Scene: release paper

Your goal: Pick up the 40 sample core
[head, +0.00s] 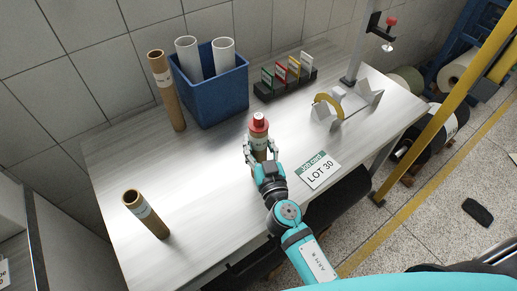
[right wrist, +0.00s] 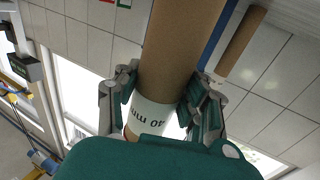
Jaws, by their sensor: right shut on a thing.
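The brown cardboard sample core (head: 258,125), with a red top end, stands roughly upright over the middle of the table. Its white label reads "40 mm" upside down in the right wrist view, where the brown tube (right wrist: 180,50) fills the centre. My right gripper (head: 262,152) is shut on this core, with a finger on each side near the label (right wrist: 152,113). The core's lower end is hidden by the gripper in the head view, so I cannot tell whether it touches the table. My left gripper is not in view.
A taller brown core (head: 165,90) stands by a blue bin (head: 212,95) holding white tubes. A shorter core (head: 146,214) stands at the front left. A card rack (head: 285,85), a yellow-ring stand (head: 328,108) and a "LOT 30" card (head: 318,170) occupy the right side.

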